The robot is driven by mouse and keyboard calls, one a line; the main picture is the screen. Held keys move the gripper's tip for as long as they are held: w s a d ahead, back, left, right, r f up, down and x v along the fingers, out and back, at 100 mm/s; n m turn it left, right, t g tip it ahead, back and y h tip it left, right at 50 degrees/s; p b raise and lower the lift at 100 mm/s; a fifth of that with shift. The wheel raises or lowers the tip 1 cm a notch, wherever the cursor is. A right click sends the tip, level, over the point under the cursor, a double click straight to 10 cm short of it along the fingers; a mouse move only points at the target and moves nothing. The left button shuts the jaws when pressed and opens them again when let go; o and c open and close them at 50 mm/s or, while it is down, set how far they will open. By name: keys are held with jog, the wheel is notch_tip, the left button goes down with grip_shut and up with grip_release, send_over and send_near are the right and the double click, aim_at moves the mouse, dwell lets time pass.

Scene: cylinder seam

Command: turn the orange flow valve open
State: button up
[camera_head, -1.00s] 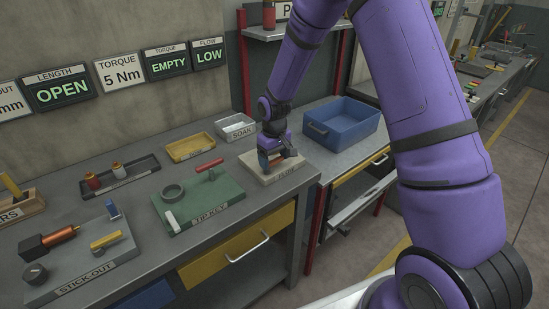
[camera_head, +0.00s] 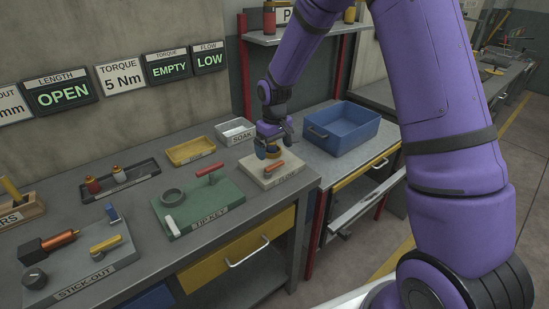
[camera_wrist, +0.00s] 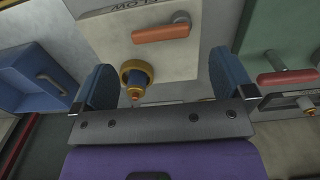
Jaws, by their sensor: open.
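The orange flow valve handle (camera_head: 274,166) lies on the cream FLOW board (camera_head: 292,177) at the bench's right end. In the wrist view the orange handle (camera_wrist: 163,33) lies nearly crosswise, above and beyond the fingers, with a grey knob at its right end. A brass ringed fitting (camera_wrist: 136,77) on the same board shows between the two blue fingers. My gripper (camera_head: 270,150) is above the back of the board, behind the handle. Its fingers (camera_wrist: 160,75) are spread and empty. No contact with the handle shows.
The wall display (camera_head: 208,57) reads FLOW LOW. A green TIP KEY board (camera_head: 203,201) with a red handle (camera_head: 209,168) stands to the left. A white SOAK tray (camera_head: 235,130) is behind. A blue bin (camera_head: 342,130) stands to the right.

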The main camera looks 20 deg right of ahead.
aim_at(275, 164)
jog(key=shift+r, duration=2.5)
jog(key=shift+r, duration=0.1)
jog(key=s+d+r+m+t, duration=0.2)
jog(key=s+d+r, duration=0.1)
jog(key=s+r, duration=1.25)
jog(key=s+d+r+m+t, duration=0.1)
jog(key=s+r, duration=0.2)
jog(key=s, duration=0.6)
jog(key=s+d+r+t, duration=0.1)
jog(key=s+r, duration=0.3)
jog(key=s, duration=0.5)
jog(key=shift+s+d+m+t, duration=0.3)
jog(key=shift+m+t, duration=0.1)
jog(key=shift+t, duration=0.2)
jog(key=shift+r, duration=0.1)
